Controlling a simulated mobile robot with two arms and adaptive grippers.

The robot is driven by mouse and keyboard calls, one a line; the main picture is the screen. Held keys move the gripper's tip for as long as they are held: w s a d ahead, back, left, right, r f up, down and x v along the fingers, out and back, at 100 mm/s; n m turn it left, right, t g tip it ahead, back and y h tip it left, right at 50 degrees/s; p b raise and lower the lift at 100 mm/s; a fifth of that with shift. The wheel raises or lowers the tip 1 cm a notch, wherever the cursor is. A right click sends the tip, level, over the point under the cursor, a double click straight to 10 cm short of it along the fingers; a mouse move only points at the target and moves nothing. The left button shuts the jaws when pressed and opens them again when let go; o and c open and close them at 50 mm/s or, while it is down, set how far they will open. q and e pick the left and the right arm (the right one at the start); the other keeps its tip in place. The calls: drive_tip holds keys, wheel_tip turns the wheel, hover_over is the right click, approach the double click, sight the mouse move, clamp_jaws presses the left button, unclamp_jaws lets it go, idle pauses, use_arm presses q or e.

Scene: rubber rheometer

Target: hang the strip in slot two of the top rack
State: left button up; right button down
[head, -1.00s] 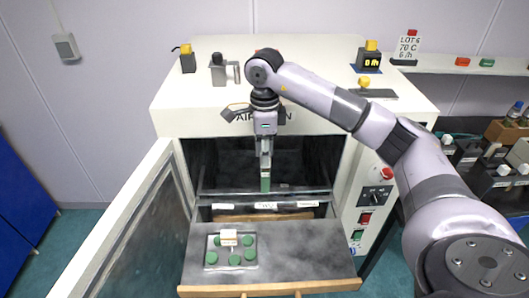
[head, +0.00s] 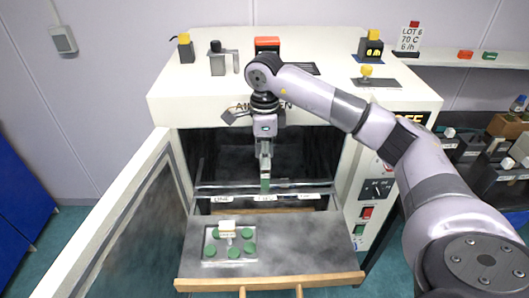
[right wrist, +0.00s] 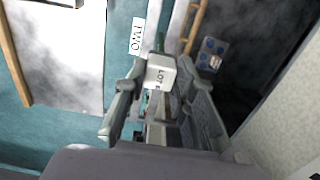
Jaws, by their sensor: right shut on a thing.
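My right gripper (head: 265,158) is shut on a strip with a white block marked LOT (right wrist: 162,72) between the fingers in the right wrist view. The strip's green lower part (head: 265,183) hangs below the fingers in the head view. It is at the front rail of the top rack (head: 232,188), in line with the middle label TWO (head: 266,197). That label also shows in the right wrist view (right wrist: 137,36). I cannot tell whether the strip touches the rack. My left gripper is not in view.
The oven door (head: 125,225) stands open on the left. Below the rack, a pulled-out drawer (head: 310,245) bears a tray (head: 211,257) with several green discs and a white block. The control panel (head: 376,190) is right of the opening.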

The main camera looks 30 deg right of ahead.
sight(264, 173)
drive_tip(key=shift+f+b, duration=2.55)
drive_tip(key=shift+f, duration=1.15)
drive_tip(key=c, duration=1.2)
unclamp_jaws()
drive_tip(key=shift+c, duration=0.2)
drive_tip(key=shift+r, duration=0.15)
drive_tip(key=shift+r+p, duration=1.95)
drive_tip(key=shift+r, duration=0.95)
